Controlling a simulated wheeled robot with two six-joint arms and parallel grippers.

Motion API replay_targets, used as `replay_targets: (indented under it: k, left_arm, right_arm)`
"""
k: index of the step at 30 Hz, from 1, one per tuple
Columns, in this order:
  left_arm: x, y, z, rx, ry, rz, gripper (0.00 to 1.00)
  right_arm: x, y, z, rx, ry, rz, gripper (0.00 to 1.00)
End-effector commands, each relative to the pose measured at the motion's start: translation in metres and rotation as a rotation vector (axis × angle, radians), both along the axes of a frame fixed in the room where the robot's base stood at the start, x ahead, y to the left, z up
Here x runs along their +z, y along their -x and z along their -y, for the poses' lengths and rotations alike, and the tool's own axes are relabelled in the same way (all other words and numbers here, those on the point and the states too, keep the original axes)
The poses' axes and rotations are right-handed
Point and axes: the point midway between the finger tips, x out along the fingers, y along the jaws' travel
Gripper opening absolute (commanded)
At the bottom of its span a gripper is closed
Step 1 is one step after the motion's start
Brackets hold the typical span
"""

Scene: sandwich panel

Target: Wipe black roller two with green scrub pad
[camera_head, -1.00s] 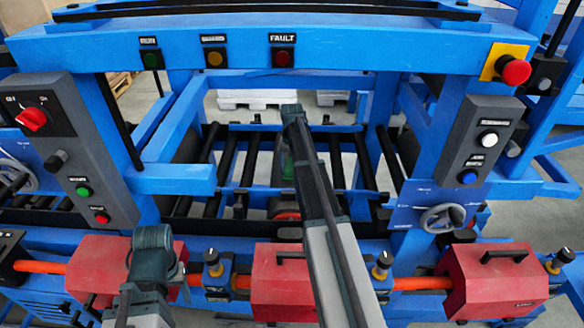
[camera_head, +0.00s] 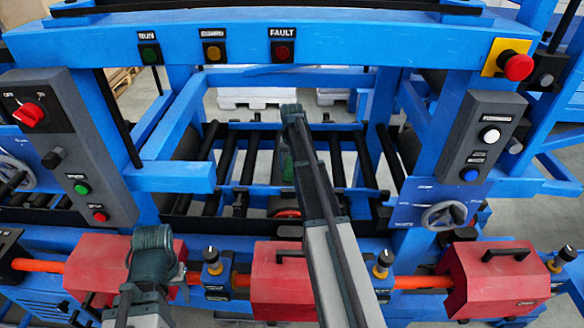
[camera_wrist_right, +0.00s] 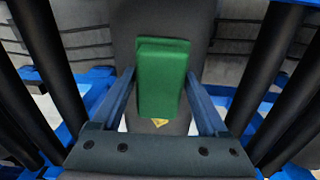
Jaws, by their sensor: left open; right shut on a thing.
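The green scrub pad (camera_wrist_right: 162,80) is held between the two fingers of my right gripper (camera_wrist_right: 162,95) in the right wrist view. In the head view the pad (camera_head: 288,168) is a small green patch beside my right forearm, which hides most of it. Several black rollers lie side by side in the blue frame, some left of this arm (camera_head: 228,155) and some right of it (camera_head: 364,160). No number shows on them. A broad dark grey surface is behind the pad; contact cannot be told. My left gripper (camera_head: 150,245) is at lower left, its fingers hidden.
A blue crossbeam (camera_head: 350,48) with buttons spans above the rollers. Grey control boxes stand left (camera_head: 75,150) and right (camera_head: 476,140). Red covers (camera_head: 495,280) and an orange shaft (camera_head: 420,283) run along the front. A handwheel (camera_head: 443,215) sits at right.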

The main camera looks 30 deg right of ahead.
Motion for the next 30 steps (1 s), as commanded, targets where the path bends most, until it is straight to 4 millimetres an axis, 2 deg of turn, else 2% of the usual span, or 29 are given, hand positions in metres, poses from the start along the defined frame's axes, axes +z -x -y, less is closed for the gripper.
replay_targets:
  k: [20, 30]
  left_arm:
    - [-0.01, 0.0, 0.0, 0.0, 0.0, 0.0, 0.58]
    - [-0.008, 0.0, 0.0, 0.0, 0.0, 0.0, 0.58]
  right_arm:
    - [-0.01, -0.002, 0.001, 0.0, 0.0, 0.0, 0.32]
    - [-0.008, -0.024, 0.014, 0.0, 0.0, 0.0, 0.32]
